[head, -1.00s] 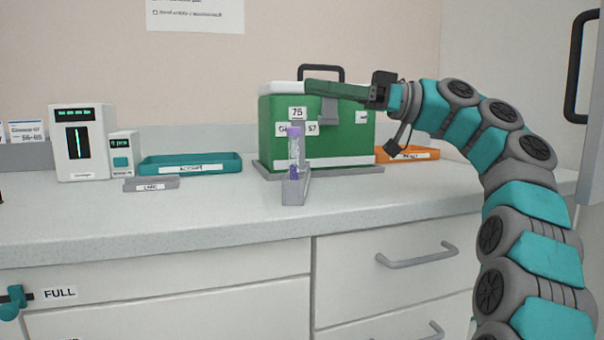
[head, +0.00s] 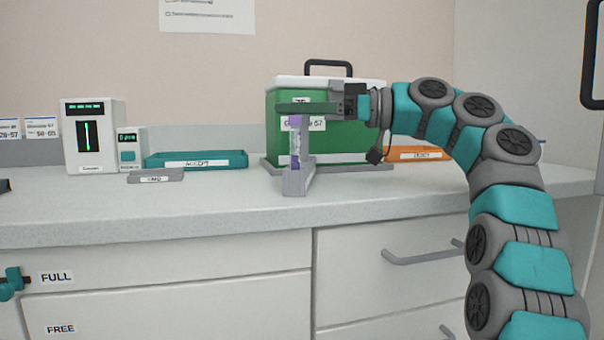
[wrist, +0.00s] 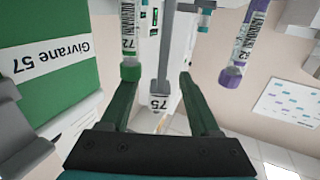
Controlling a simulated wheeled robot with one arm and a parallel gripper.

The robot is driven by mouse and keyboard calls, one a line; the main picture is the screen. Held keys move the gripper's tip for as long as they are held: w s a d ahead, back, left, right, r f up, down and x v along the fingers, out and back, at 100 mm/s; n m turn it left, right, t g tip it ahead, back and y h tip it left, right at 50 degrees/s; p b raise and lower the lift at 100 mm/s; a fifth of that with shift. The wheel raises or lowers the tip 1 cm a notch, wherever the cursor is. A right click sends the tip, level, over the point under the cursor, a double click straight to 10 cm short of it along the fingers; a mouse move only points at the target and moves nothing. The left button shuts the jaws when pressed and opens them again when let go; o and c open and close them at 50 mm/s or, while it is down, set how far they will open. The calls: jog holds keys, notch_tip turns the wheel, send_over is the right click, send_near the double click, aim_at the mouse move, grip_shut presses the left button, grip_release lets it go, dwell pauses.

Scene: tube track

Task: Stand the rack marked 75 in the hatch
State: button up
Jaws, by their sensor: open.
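The rack marked 75 (head: 296,182) is a small grey stand on the counter, in front of the green box, with a purple-capped tube (head: 295,148) in it. In the wrist view its 75 label (wrist: 159,103) tops a grey post between my fingers. A green-capped tube (wrist: 129,50) and the purple-capped tube (wrist: 241,48) show on either side of it. My gripper (head: 284,107) is open at the rack's top, fingers apart around the label; contact is not clear. The finger mostly hides the label in the head view. I cannot identify the hatch in these frames.
The green box (head: 345,145) marked 57 stands close behind the rack. A teal ACCEPT tray (head: 236,160), a small grey labelled holder (head: 176,176) and white devices (head: 93,135) are at left. An orange tray (head: 430,152) is at right, partly behind my arm. The front counter is clear.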

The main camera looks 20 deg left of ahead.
jog(key=shift+s+a, duration=0.15)
jog(key=shift+a, duration=0.95)
jog(key=shift+c, duration=0.3)
grip_shut()
